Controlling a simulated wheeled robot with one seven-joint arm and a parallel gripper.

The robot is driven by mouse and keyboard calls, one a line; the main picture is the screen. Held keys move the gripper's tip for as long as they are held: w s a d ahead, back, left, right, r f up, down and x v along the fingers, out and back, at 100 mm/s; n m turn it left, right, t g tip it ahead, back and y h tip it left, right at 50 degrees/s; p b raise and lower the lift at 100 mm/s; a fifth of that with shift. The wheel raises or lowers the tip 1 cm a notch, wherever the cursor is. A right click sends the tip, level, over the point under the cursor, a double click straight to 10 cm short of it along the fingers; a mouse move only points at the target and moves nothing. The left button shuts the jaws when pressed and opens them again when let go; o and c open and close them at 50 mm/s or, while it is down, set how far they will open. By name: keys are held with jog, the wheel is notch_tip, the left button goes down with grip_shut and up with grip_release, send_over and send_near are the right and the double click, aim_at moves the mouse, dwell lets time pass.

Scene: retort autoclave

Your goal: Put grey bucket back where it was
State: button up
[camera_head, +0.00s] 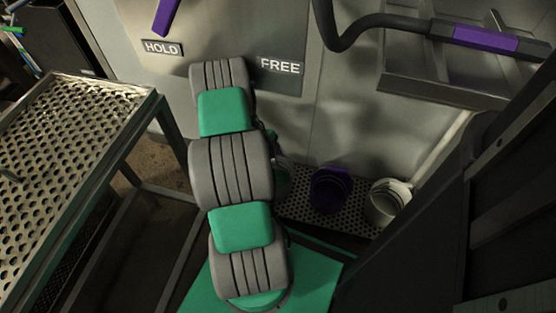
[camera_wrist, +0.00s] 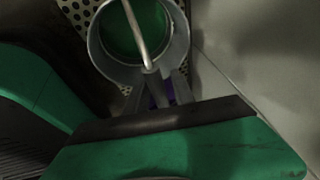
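In the wrist view, a round bucket with a grey rim (camera_wrist: 181,42), a green inside and a thin pale handle bar stands over a perforated surface. I cannot tell for sure that it is the grey bucket. My gripper (camera_wrist: 163,88) is at the near side of its rim. The narrow fingers overlap the rim and the handle's lower end, with purple showing between them. Whether they hold anything is unclear. In the head view, my arm hides most of the gripper and this bucket; only a green and grey edge (camera_head: 283,178) shows beside the arm.
A purple bucket (camera_head: 330,189) and a whitish bucket (camera_head: 387,203) stand on a perforated shelf (camera_head: 345,222) right of my arm. A perforated table (camera_head: 60,125) is at left. A wall with HOLD (camera_head: 161,47) and FREE (camera_head: 280,66) labels stands behind. A dark frame (camera_head: 430,215) closes the right.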

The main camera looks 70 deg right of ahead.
jog(key=shift+o, duration=0.4)
jog(key=p+v, duration=0.3)
jog(key=v, duration=0.4)
jog(key=shift+r, duration=0.35)
